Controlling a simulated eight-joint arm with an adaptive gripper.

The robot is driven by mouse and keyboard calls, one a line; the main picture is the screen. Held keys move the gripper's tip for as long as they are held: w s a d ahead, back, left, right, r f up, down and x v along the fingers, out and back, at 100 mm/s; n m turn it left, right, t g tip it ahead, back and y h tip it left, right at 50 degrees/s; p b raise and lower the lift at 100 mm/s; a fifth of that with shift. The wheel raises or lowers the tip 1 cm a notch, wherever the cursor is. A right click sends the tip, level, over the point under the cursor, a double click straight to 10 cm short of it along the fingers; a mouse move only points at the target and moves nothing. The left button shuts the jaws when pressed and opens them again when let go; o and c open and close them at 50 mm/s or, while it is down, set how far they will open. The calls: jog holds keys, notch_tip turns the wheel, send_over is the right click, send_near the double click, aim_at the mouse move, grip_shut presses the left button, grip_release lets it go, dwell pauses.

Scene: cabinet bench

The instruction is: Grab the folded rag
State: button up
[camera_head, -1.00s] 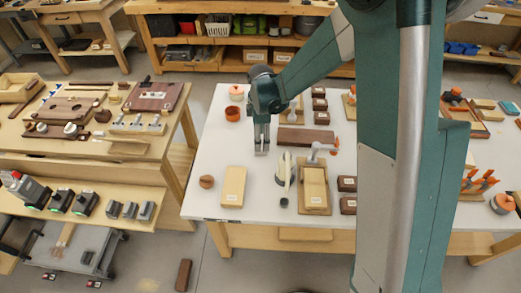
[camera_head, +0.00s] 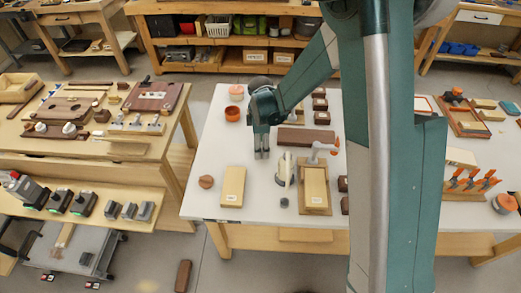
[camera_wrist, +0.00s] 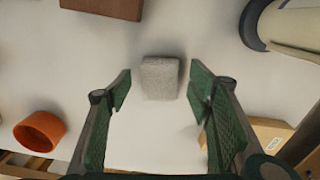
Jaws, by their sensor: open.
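A small pale grey block with a rough, cloth-like surface, which looks like the folded rag (camera_wrist: 161,77), lies on the white table in the wrist view. My gripper (camera_wrist: 158,92) is open, with one green-padded finger on each side of the rag's near end. There are gaps between the rag and both fingers, and nothing is held. In the head view my gripper (camera_head: 261,154) points down over the table. I cannot make out the rag there; the gripper may hide it.
An orange cup (camera_head: 232,114) stands behind my gripper. A brown block (camera_head: 305,138) lies to its right. A white tool with a dark end (camera_head: 284,170) and a wooden block (camera_head: 233,186) are nearer the front edge. The bare white table (camera_head: 212,150) is clear on the left.

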jog(key=shift+c, duration=0.7)
jog(key=c, duration=0.7)
jog(key=shift+r, duration=0.1)
jog(key=shift+r+p, duration=0.75)
jog(key=shift+r, duration=4.15)
